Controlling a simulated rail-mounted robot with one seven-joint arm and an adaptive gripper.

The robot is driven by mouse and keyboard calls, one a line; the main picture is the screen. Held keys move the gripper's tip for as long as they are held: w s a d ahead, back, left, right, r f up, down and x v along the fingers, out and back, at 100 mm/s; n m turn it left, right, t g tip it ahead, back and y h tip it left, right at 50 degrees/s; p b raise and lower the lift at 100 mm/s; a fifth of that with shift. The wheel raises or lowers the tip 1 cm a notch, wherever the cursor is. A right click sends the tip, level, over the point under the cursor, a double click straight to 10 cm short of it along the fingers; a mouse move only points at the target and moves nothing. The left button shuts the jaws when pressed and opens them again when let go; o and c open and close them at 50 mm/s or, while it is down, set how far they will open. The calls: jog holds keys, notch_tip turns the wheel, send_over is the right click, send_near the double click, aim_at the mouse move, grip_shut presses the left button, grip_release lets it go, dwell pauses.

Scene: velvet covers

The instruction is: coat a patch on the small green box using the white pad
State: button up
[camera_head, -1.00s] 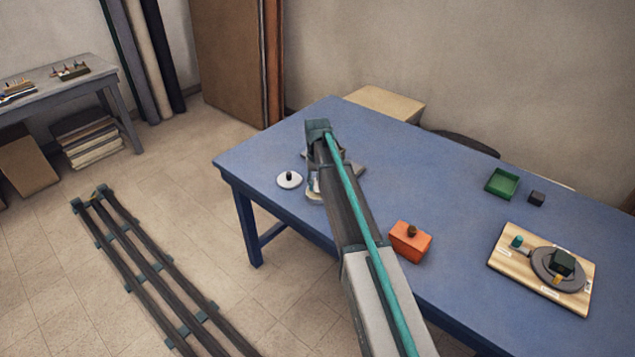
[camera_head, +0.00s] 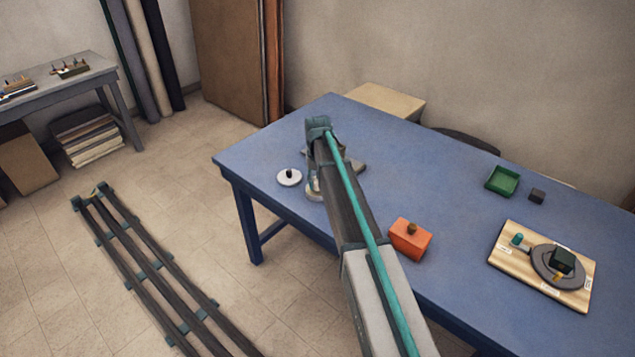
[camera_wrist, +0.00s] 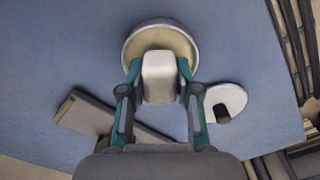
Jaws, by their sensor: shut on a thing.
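My gripper (camera_wrist: 159,88) is shut on the white pad (camera_wrist: 159,72), which sits between its teal fingers in the wrist view. The pad is over a round pale-rimmed dish (camera_wrist: 128,52) with a cream-yellow inside; I cannot tell whether it touches the contents. In the head view my arm hides most of the gripper, and part of the dish (camera_head: 315,196) shows beside it.
A white lid with a black knob (camera_head: 288,178) lies left of the dish on the blue table (camera_head: 450,190). A grey bar (camera_wrist: 85,112) lies near the dish. An orange block (camera_head: 411,242), a green tray (camera_head: 502,182) and a dark cube (camera_head: 537,196) stand further right.

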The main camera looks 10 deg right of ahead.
jog(key=shift+f, duration=0.55)
dwell(1.5)
jog(key=shift+r+p, duration=2.05)
jog(key=shift+r, duration=1.5)
jog(key=shift+s, duration=0.1)
